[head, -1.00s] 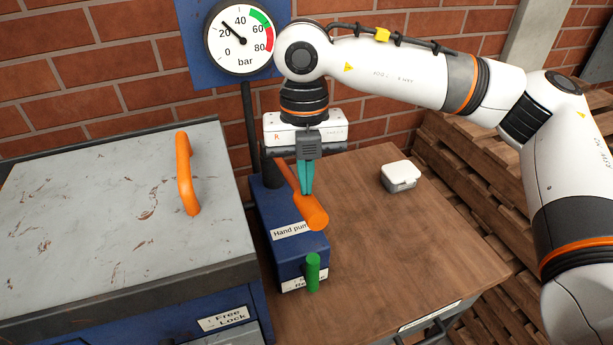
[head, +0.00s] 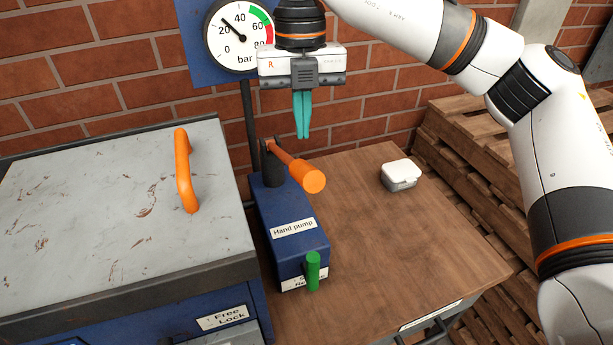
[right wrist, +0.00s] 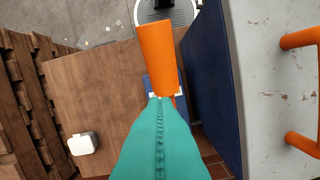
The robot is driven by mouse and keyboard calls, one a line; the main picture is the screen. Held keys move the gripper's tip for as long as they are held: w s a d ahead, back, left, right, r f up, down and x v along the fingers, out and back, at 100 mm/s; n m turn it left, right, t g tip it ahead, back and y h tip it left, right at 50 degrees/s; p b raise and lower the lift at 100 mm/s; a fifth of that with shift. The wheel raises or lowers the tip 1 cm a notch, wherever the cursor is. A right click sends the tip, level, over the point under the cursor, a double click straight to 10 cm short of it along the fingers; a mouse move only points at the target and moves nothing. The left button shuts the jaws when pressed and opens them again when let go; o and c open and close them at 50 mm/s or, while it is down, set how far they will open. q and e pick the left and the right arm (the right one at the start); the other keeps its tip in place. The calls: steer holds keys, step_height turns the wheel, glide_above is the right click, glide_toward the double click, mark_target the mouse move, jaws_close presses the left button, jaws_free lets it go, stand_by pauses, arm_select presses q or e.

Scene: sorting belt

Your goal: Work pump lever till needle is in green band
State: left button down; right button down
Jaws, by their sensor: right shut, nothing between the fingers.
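The blue hand pump (head: 290,236) stands on the wooden bench, with a green release knob (head: 313,270) at its front. Its orange lever (head: 312,180) is raised, sloping toward me. The lever also shows in the right wrist view (right wrist: 156,55), just beyond the fingertips. The round gauge (head: 237,42) has its needle between 20 and 40 bar, below the green band; my right gripper's body hides its right edge. My right gripper (head: 302,137) is shut and empty, teal fingers pointing down, above the lever's handle. It also shows in the right wrist view (right wrist: 160,98). My left gripper is out of view.
A grey-lidded blue cabinet (head: 90,210) with an orange handle (head: 185,172) stands close on the left. A small white box (head: 400,175) sits on the bench (head: 400,250) to the right. Wooden pallets (head: 480,140) and a brick wall (head: 150,90) are behind.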

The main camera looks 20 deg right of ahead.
steer(key=r, duration=0.5)
steer(key=shift+w+r, duration=0.15)
steer(key=shift+w, duration=0.1)
stand_by(0.5)
